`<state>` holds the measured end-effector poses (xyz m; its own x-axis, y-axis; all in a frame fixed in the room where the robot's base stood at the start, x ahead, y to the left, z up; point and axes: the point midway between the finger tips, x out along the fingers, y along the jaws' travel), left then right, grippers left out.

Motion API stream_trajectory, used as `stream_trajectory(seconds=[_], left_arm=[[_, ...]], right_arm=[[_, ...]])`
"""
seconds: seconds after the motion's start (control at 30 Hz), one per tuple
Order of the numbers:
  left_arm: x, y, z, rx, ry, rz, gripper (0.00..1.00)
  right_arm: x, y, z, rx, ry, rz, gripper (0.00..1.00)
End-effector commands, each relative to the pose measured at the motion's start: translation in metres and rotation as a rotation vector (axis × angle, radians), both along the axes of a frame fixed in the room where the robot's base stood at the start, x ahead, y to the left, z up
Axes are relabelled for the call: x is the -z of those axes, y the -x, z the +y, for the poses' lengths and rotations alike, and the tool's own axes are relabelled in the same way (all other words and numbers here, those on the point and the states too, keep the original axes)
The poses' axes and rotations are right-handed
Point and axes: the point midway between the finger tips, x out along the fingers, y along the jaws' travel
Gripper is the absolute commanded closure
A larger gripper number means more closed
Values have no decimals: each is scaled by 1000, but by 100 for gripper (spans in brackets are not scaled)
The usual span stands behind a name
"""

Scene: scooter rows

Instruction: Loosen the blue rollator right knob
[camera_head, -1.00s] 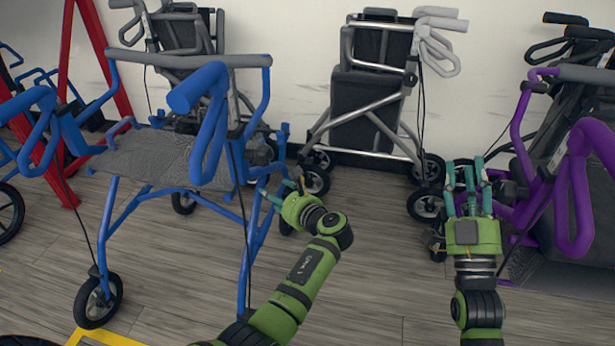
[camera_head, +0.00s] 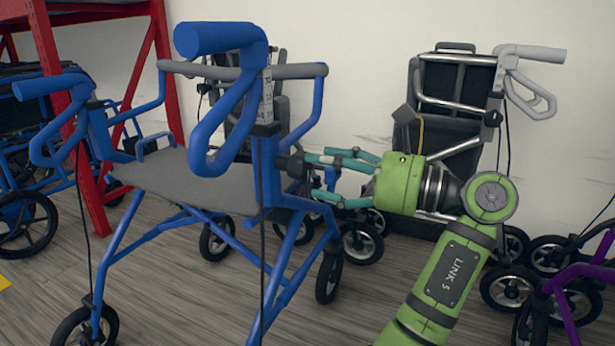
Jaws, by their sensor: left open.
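The blue rollator (camera_head: 262,178) stands upright at the centre left, with a grey seat and blue handles. A small dark knob (camera_head: 292,165) sticks out from the right side of its right upright post. My left gripper (camera_head: 318,175), with teal fingers and a green body, points left at this knob from the right. Its fingers are open, with the tips close beside the knob. I cannot tell whether they touch it. The fingers partly overlap the things behind them. My right gripper is out of view.
A black and silver rollator (camera_head: 455,100) stands against the wall behind my arm. A red rack (camera_head: 165,75) and another blue wheeled frame (camera_head: 30,205) are at the left. A purple frame (camera_head: 575,275) is at the lower right. Bare wooden floor lies in front.

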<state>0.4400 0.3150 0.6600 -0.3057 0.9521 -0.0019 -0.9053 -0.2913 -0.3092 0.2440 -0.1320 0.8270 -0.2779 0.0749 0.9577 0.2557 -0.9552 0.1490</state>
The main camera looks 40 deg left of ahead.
Motion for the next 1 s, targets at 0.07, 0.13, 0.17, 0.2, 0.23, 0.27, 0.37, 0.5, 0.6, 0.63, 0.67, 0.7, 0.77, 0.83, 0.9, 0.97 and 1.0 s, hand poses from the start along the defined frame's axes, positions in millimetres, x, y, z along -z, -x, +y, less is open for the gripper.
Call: stream_trajectory(seconds=[0.07, 0.13, 0.17, 0.2, 0.23, 0.27, 0.37, 0.5, 0.6, 0.63, 0.67, 0.7, 0.77, 0.83, 0.9, 0.97, 1.0], left_arm=[[6, 4, 14, -2, -2, -4, 34], [5, 8, 24, -1, -2, -4, 34], [5, 9, 27, -2, -3, -3, 34], [4, 10, 32, 0, -2, -4, 34], [4, 11, 35, 0, -2, -3, 34], [4, 12, 38, 1, -2, -2, 34], [2, 13, 44, 2, -2, 0, 34], [1, 14, 46, 4, -1, 0, 34], [0, 14, 46, 3, -2, 1, 34], [0, 14, 46, 3, -2, 1, 34], [0, 14, 46, 3, -2, 1, 38], [0, 14, 46, 3, -2, 1, 54], [0, 14, 46, 3, -2, 1, 78], [0, 13, 46, 4, -4, 0, 89], [-1, 14, 46, 4, -6, 0, 90], [-2, 14, 46, 4, -8, -1, 90], [-2, 14, 46, 5, -8, 0, 90]], right_arm=[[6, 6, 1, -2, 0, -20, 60], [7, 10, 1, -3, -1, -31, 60], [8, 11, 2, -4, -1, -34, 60], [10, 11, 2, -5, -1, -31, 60], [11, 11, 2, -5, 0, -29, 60], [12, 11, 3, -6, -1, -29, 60], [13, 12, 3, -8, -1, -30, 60], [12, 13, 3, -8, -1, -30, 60], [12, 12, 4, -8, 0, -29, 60], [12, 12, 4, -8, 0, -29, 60], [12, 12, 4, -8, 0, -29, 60], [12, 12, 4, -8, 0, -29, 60], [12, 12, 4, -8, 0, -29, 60], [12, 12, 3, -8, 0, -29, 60], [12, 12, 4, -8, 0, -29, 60], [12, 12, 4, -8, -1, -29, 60], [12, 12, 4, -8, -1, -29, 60]])
